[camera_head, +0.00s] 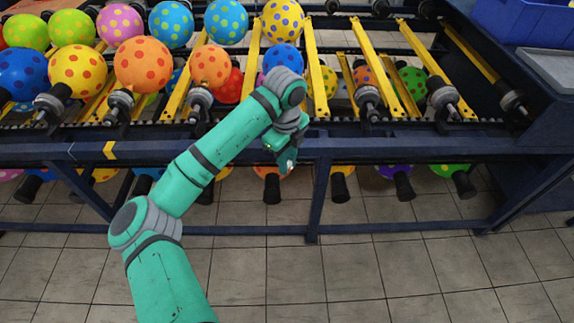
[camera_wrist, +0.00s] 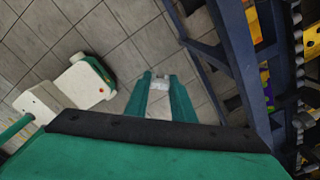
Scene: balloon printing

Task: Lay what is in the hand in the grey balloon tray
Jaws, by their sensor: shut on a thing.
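My gripper (camera_head: 286,161) hangs in front of the machine's dark blue front rail, pointing down. In the wrist view my gripper (camera_wrist: 159,80) is shut on a small whitish thing (camera_wrist: 160,85) between the fingertips. The small whitish thing also shows as a pale spot at the fingertips in the head view (camera_head: 290,164). It is too small to tell its shape. A flat grey surface (camera_head: 552,120) lies at the right edge of the head view, partly cut off. I cannot tell whether it is the grey balloon tray. My gripper is well to its left.
The balloon machine (camera_head: 400,148) spans the view, with yellow bars and black holders. Spotted balloons (camera_head: 143,64) fill its left side; several hang below. A blue bin (camera_head: 525,22) stands at top right. The tiled floor (camera_head: 390,265) in front is clear.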

